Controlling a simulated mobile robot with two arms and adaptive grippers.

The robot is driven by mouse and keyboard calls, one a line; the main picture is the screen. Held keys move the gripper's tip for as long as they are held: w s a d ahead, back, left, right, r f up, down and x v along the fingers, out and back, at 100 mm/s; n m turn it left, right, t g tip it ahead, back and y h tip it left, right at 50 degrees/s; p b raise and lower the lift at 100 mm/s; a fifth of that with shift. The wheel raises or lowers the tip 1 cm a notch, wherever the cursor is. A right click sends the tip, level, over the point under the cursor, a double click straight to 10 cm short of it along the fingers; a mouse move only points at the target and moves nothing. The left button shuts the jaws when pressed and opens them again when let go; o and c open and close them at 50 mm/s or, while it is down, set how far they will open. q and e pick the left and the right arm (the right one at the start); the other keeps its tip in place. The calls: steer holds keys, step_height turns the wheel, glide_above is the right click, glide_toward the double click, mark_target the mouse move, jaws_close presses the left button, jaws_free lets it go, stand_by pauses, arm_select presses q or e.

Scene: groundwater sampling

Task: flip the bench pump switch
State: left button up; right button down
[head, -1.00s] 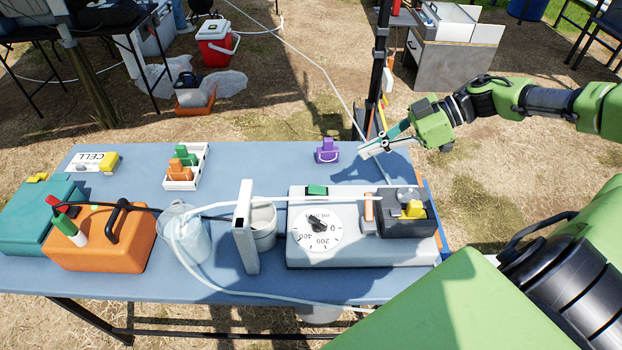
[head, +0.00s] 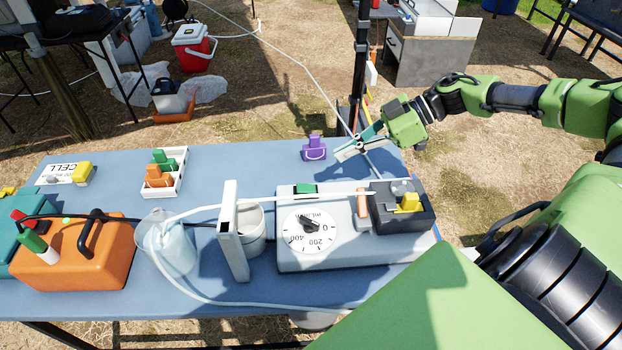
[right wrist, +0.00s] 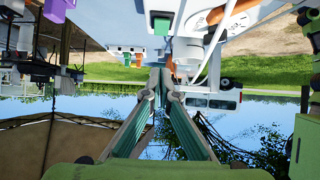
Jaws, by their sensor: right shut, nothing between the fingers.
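The bench pump (head: 340,258) is a pale grey box on the blue table, with a round dial marked in mL/min. A green switch (head: 305,189) sits on its top near the far edge; the green switch also shows in the right wrist view (right wrist: 161,25). My right gripper (head: 340,152) is shut and empty. It is beyond the pump's far edge, to the right of and apart from the switch, close to a purple-topped piece. Its fingertips (right wrist: 159,76) meet in the right wrist view. My left gripper is out of view.
The purple piece (head: 315,148) stands left of my right gripper. A black block with a yellow part (head: 407,203) and an orange piece (head: 361,203) sit on the pump's right. A clear hose crosses the pump. A white upright (head: 229,232), jug (head: 168,245) and orange case (head: 75,260) stand left.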

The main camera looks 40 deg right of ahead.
steer(key=p, duration=0.1)
glide_above(300, 188)
steer(key=s+d, duration=0.2)
steer(key=d, duration=0.1)
steer(key=f, duration=0.4)
steer(key=shift+w+f, duration=0.2)
steer(key=shift+w+a+f, duration=0.1)
steer(key=shift+a+f, duration=0.05)
steer(key=shift+f, duration=0.95)
steer(key=shift+w+a+f, duration=0.1)
steer(key=shift+a+f, duration=0.05)
steer(key=shift+f, duration=0.9)
steer(key=shift+r+p, duration=0.15)
steer(key=shift+p, duration=0.3)
steer(key=shift+a+r+h+p, duration=0.15)
steer(key=shift+h+p, duration=0.15)
steer(key=shift+p, duration=0.95)
steer(key=shift+f+b, duration=0.3)
steer(key=shift+f, duration=0.25)
